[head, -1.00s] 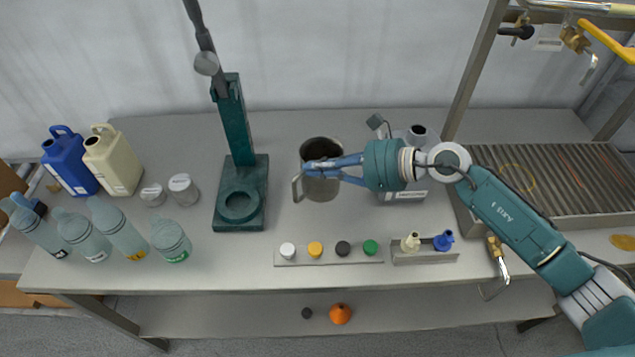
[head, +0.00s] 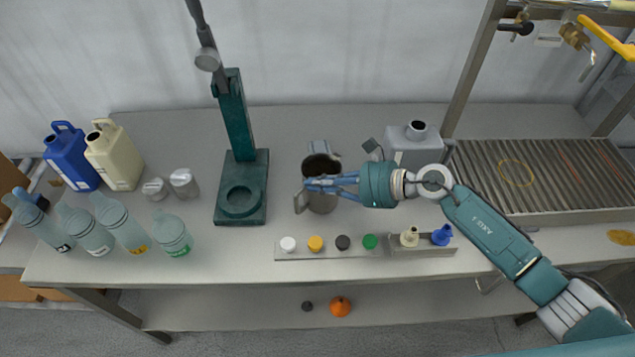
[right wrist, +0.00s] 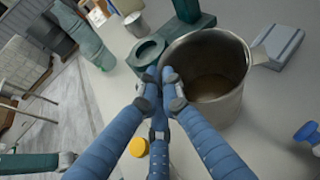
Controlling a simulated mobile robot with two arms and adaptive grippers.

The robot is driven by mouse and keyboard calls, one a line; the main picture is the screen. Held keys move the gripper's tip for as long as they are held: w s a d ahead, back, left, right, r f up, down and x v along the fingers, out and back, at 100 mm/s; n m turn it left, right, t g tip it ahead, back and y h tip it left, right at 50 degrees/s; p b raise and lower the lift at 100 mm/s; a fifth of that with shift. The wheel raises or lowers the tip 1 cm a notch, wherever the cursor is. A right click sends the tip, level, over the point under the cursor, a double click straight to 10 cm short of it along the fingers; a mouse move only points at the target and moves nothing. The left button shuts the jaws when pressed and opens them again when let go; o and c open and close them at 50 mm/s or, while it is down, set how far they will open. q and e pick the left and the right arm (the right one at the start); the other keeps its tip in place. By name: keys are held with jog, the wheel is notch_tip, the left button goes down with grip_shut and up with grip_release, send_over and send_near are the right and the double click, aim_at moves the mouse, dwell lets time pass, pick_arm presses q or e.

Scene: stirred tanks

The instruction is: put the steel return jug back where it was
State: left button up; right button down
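The steel return jug (head: 322,200) is a grey open-topped cylinder at the middle of the bench, roughly upright, its handle at the lower left. In the right wrist view the jug (right wrist: 236,98) fills the upper right and its inside shows. My right gripper (head: 309,184) reaches across the jug from the right, its fingertips at the handle side. In the right wrist view the fingertips (right wrist: 160,80) are close together beside the jug wall and hide most of the handle. I cannot tell whether the jug's base touches the bench. My left gripper is not in view.
A green stand with a ring base (head: 241,208) is left of the jug. A strip of coloured caps (head: 328,252) lies in front. A grey canister (head: 413,150) stands right, behind my arm. A small grey block (right wrist: 281,45) sits beyond the jug. Several bottles are at the left.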

jog(key=c, duration=1.9)
grip_release()
jog(key=shift+c, duration=0.2)
jog(key=b+v, duration=0.3)
jog(key=v, duration=0.9)
jog(key=shift+r+b, duration=0.2)
jog(key=shift+b, duration=0.2)
